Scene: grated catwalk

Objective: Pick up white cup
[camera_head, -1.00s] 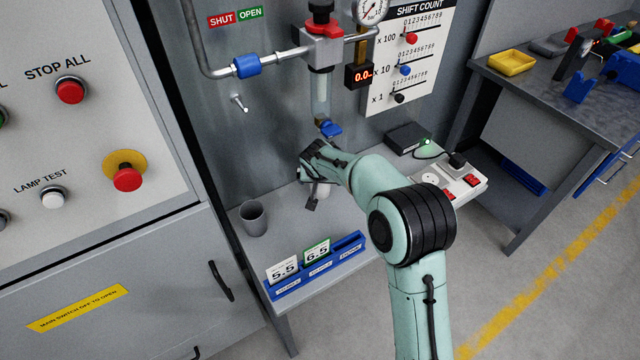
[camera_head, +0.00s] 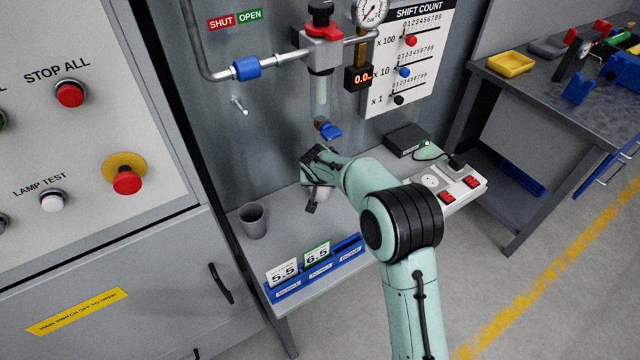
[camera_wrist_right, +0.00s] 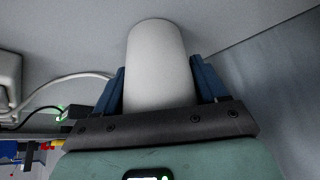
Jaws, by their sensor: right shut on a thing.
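The white cup (camera_wrist_right: 158,65) fills the middle of the right wrist view, between the two blue fingers of my right gripper (camera_wrist_right: 160,85). The fingers are shut on its sides. In the head view my right gripper (camera_head: 316,190) is over the grey shelf, below the blue-handled tap. There the white cup (camera_head: 323,186) is mostly hidden by the gripper, with only a pale part showing. I cannot tell whether the cup touches the shelf. My left gripper is not in view.
A grey cup (camera_head: 252,220) stands on the shelf (camera_head: 290,238) to the left. A blue holder (camera_head: 318,268) with number cards lies along the front edge. A black box (camera_head: 407,140) and a power strip (camera_head: 455,184) are at the right. The blue tap handle (camera_head: 329,131) hangs above.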

